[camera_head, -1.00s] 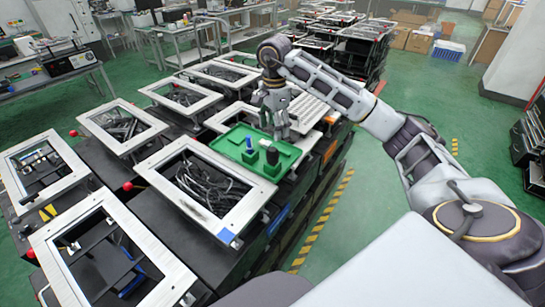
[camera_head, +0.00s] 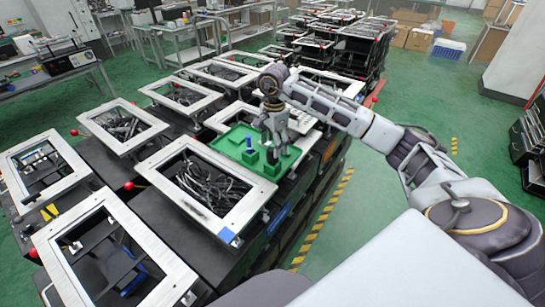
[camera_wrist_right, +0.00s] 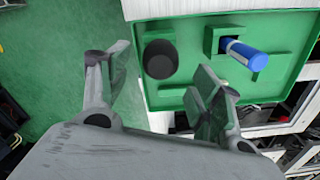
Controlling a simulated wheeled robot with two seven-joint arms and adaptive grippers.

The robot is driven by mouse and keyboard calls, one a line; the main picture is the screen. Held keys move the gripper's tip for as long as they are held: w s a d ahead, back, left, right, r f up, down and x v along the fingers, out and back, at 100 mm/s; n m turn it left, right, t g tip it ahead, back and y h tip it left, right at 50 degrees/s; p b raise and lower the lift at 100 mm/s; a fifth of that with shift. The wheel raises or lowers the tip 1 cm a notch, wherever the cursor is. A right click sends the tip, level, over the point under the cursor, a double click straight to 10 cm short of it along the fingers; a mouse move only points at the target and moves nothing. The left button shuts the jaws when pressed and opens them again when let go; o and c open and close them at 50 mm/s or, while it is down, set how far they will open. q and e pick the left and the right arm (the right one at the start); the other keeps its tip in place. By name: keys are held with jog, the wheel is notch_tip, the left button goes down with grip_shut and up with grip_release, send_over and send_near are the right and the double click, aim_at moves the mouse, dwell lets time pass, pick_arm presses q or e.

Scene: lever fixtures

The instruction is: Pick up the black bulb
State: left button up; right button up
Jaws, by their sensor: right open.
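The black bulb (camera_head: 271,157) stands in a socket on the green tray (camera_head: 228,142). In the right wrist view the bulb (camera_wrist_right: 160,60) shows as a dark round top just beyond the gap between my fingers. My right gripper (camera_head: 275,143) is open and empty, pointing down close above the bulb and partly covering it in the head view. In the wrist view the right gripper's fingers (camera_wrist_right: 160,80) stand apart, and I cannot tell whether they touch the bulb. My left gripper is in no view.
Silver frames with black cables (camera_head: 212,187) surround the tray on dark cabinets. Green floor (camera_head: 390,230) lies open to the right.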

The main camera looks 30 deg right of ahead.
aim_at(273, 160)
jog(key=shift+a+f+p, duration=0.15)
jog(key=shift+f+p, duration=0.2)
jog(key=shift+f, duration=0.35)
jog(key=shift+a+f+p, duration=0.15)
jog(key=shift+f+p, duration=0.15)
jog(key=shift+f, duration=1.6)
jog(key=shift+c, duration=0.2)
jog(key=c, duration=1)
